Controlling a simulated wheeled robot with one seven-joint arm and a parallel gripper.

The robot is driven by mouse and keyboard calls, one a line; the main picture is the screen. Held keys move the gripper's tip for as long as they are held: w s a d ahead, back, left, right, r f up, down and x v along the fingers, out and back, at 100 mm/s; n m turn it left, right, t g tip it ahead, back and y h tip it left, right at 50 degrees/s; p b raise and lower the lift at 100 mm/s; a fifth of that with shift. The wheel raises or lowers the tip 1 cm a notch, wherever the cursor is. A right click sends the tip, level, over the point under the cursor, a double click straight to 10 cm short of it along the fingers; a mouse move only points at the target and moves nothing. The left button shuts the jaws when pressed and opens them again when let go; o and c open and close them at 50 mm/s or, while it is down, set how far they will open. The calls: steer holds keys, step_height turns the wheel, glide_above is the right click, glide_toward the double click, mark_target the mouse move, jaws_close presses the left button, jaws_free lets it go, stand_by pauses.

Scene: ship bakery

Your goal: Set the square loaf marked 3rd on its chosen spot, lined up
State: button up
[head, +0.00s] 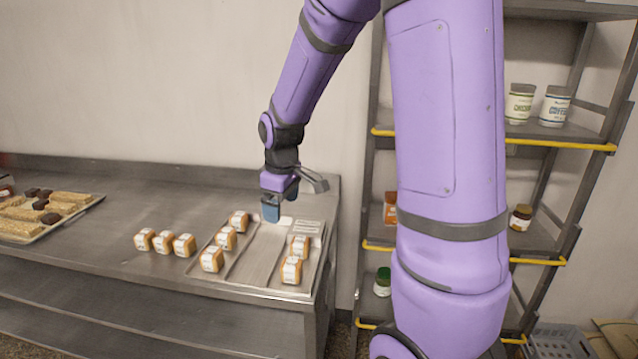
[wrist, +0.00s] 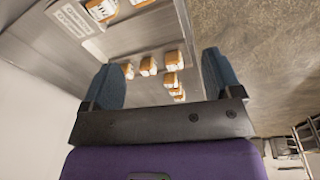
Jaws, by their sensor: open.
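Small square loaves with golden crust and white printed faces stand in and beside a metal tray (head: 262,262). Three form a slanting row in the tray's left lane: a back loaf (head: 239,221), a middle loaf (head: 225,238) and a front loaf (head: 211,259). Two more, a rear loaf (head: 300,246) and a front loaf (head: 291,270), stand in the right lane. The marks are too small to read, so I cannot tell which is 3rd. My gripper (head: 270,213) is open and empty, above the tray's back end. In the wrist view several loaves (wrist: 149,66) show beyond its spread fingers.
Three loaves (head: 163,241) stand on the steel counter (head: 110,262) left of the tray. A pastry tray (head: 85,207) is far left. A shelf rack (head: 550,142) with jars stands right. The tray's middle lane is bare.

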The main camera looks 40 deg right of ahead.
steer(key=s+a+r+m+t, duration=0.1)
steer(key=s+a+r, duration=0.3)
steer(key=s+r, duration=0.4)
steer(key=s+a+r+m+t, duration=0.2)
steer(key=s+a+r+m, duration=0.2)
steer(key=s, duration=1)
step_height(320, 180, up, 4)
steer(key=shift+s+a+f+t, duration=0.1)
steer(key=shift+s+a+t, duration=0.05)
steer(key=shift+t, duration=0.15)
